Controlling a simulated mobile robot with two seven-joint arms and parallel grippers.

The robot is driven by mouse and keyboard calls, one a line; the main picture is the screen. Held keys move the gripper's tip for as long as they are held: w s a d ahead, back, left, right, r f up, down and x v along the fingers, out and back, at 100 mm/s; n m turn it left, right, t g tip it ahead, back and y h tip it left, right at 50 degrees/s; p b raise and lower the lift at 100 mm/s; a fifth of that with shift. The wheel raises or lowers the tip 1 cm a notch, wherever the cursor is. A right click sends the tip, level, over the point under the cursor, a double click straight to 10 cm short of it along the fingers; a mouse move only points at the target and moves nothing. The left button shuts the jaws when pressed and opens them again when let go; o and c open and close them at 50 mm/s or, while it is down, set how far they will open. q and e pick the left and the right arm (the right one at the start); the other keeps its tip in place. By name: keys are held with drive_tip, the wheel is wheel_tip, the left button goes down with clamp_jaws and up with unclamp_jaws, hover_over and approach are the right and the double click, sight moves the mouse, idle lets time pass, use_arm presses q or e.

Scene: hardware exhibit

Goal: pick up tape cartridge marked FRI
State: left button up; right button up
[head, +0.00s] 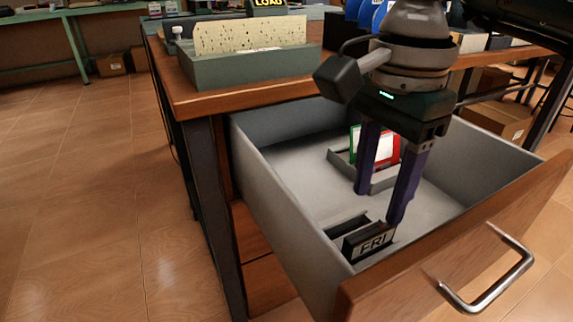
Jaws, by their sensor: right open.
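The tape cartridge marked FRI (371,243) is a dark block with a pale label. It stands in a small dark holder (345,226) at the front left inside the open drawer (285,189). My right gripper (378,208) points down into the drawer with its two purple fingers apart and nothing between them. Its fingers are above and behind the cartridge, the nearer fingertip close to the cartridge's right end. I cannot tell whether that fingertip touches it. My left gripper is not in view.
A grey holder (342,160) behind my fingers holds cards with green and red edges (388,149). The drawer's wooden front (450,250) and metal handle (512,279) stand nearest. A green tray with a speckled card (250,38) sits on the wooden desktop. Floor at left is clear.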

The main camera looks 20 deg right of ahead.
sight(368, 232)
wheel_tip(368, 232, down, 3)
drive_tip(key=shift+s+r+b, duration=0.1)
drive_tip(key=shift+b, duration=0.25)
wheel_tip(368, 232, down, 5)
drive_tip(key=shift+f+b, duration=0.2)
drive_tip(key=shift+b, duration=0.75)
drive_tip(key=shift+c, duration=0.2)
clamp_jaws()
